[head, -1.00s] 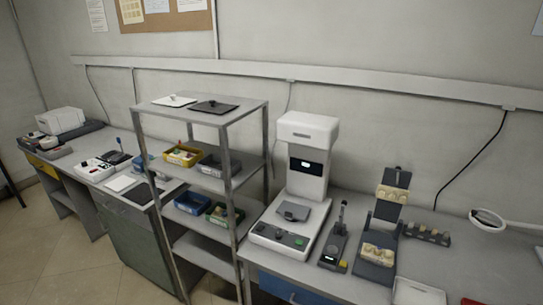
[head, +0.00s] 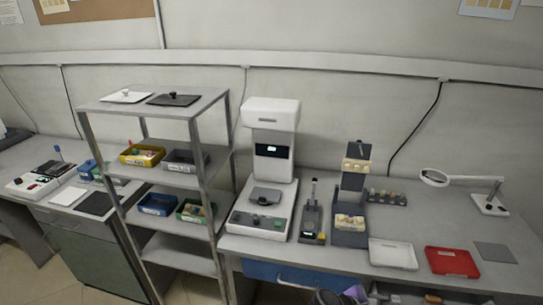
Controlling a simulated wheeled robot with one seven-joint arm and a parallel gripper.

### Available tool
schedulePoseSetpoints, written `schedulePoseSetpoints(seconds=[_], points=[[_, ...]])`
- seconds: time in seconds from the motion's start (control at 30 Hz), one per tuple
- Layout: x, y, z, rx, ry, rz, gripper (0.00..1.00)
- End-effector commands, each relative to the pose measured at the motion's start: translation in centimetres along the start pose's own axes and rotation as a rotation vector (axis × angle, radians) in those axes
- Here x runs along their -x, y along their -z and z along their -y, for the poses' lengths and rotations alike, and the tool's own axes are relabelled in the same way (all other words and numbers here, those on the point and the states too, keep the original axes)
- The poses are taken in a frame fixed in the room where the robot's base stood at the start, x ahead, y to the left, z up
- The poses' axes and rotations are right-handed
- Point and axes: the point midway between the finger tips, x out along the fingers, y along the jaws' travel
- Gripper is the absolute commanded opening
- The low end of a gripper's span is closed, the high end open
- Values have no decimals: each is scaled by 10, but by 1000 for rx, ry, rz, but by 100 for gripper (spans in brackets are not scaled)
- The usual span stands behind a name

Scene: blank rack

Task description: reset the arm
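My arm and gripper do not show in the head view, so I cannot see what pose the arm is in or whether the gripper holds anything. A grey metal rack (head: 188,108) stands left of centre. Its top holds a white lid (head: 126,97) and a dark lid (head: 174,100). Its middle shelf carries a yellow bin (head: 142,155) and a dark grey bin (head: 184,161). The shelf below carries a blue bin (head: 158,204) and a green bin (head: 196,211).
Right of the rack, a bench holds a white machine (head: 270,150), a dark stand (head: 350,238), a white tray (head: 393,254), a red tray (head: 452,262) and a magnifier lamp (head: 437,178). Partly cut-off items (head: 338,297) show below the bench front. A left bench holds small devices (head: 33,185).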

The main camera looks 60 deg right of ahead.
Motion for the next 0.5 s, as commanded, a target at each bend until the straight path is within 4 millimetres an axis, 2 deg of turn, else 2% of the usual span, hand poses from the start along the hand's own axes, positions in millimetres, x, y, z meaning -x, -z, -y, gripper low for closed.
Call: schedulePoseSetpoints(seconds=[0.33,0.47,0.5], points=[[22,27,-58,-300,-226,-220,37],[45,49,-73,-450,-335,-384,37],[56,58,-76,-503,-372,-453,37]])
